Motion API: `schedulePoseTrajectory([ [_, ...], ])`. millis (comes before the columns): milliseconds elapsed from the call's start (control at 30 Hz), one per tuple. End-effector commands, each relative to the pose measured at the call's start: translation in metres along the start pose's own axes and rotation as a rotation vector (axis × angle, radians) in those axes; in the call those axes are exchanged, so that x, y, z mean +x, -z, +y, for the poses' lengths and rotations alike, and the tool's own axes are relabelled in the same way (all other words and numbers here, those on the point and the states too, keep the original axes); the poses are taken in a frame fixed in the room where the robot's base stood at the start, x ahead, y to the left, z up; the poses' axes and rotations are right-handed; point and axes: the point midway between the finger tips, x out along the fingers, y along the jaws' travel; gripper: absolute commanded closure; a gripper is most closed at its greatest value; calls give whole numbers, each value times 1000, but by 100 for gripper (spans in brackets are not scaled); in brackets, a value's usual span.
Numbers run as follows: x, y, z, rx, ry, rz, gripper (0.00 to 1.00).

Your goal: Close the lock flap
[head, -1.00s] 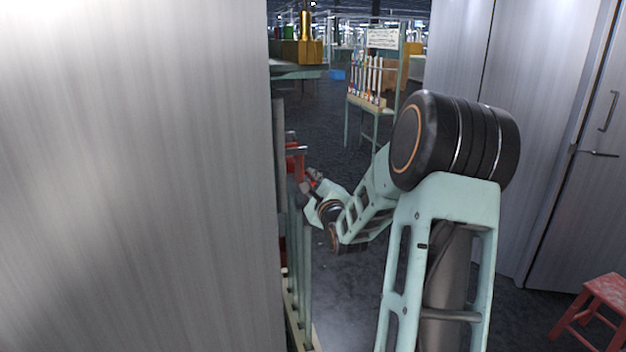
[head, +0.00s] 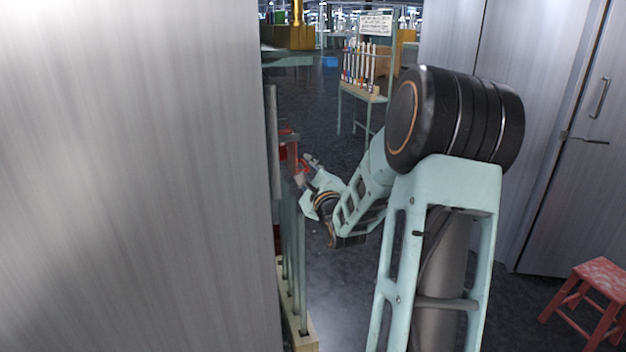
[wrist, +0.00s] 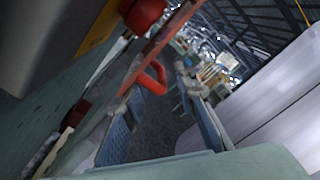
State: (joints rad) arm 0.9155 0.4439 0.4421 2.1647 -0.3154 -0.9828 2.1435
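A red bar (wrist: 160,45) with a red loop-shaped handle (wrist: 152,80) crosses the wrist view. The red part also shows in the head view (head: 288,150), at the edge of the tall metal panel. I cannot tell which piece of it is the lock flap. My gripper (head: 306,170) is just right of the red part. In the wrist view its two fingers (wrist: 160,112) are spread apart, with the loop seen between them near the tips. Nothing is clearly held, and contact cannot be told. The metal panel hides most of what the red part is mounted on.
A tall metal panel (head: 130,180) fills the left of the head view. A wooden-based rack with upright posts (head: 298,325) stands below my gripper. A red stool (head: 590,295) is at the right. A rack of tubes (head: 360,75) stands farther back. Dark floor between is clear.

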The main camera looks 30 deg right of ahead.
Motion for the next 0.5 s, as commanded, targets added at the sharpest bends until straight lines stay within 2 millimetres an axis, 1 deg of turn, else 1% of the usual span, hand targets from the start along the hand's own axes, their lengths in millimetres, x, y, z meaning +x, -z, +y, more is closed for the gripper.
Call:
schedulePoseTrajectory([
  [33, -11, 1, 0, -2, 0, 3, 74],
  [100, -26, 0, -1, -2, 1, 2, 74],
  [300, -64, 0, -2, -2, 3, 1, 74],
  [400, -78, -1, -2, -2, 3, -1, 74],
  [500, -88, -1, -2, -1, 3, -1, 74],
])
